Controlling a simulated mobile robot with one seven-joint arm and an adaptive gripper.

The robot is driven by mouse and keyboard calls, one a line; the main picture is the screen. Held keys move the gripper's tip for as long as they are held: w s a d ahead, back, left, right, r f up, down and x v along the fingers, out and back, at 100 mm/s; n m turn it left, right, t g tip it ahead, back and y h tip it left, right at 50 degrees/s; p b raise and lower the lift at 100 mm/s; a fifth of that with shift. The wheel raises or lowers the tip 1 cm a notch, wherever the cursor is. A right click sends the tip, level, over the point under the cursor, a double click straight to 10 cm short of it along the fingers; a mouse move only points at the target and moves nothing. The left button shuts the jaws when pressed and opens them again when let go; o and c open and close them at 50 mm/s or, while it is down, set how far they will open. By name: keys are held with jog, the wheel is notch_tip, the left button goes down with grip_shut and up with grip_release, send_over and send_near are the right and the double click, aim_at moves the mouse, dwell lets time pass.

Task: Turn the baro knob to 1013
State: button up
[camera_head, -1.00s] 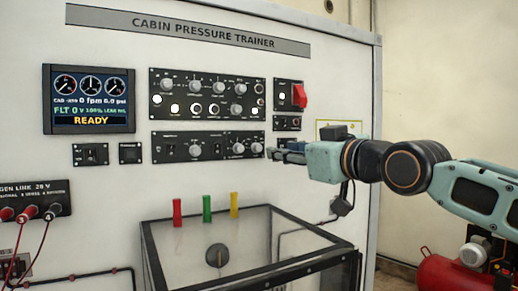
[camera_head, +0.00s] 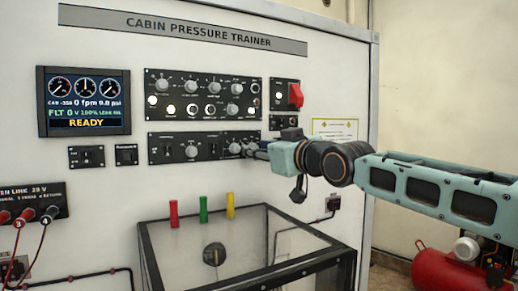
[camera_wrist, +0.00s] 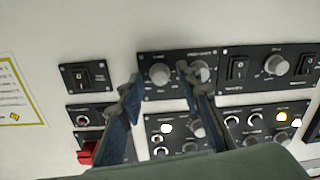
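The lower black panel (camera_head: 212,153) carries several round grey knobs, and its labels are too small to read, so I cannot tell by name which is the baro knob. A grey knob (camera_wrist: 160,74) near one end of this panel lies between the two fingers of my gripper (camera_wrist: 160,88) in the wrist view. The fingers are apart; I cannot tell if they touch it. A second knob (camera_wrist: 200,71) is partly behind one finger. In the head view my gripper (camera_head: 254,150) is at the panel's right end and hides the rightmost knob; another knob (camera_head: 235,148) shows just left of it.
The upper panel (camera_head: 203,120) with knobs and lit buttons is just above. A red switch (camera_head: 296,95) sits up to the right. A lit display (camera_head: 84,101) reads READY. A clear-topped box (camera_head: 250,245) with coloured handles stands below.

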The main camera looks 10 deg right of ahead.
grip_shut()
jog(key=shift+f, duration=0.1)
jog(key=shift+m+b, duration=2.9)
jog(key=shift+m, duration=1.5)
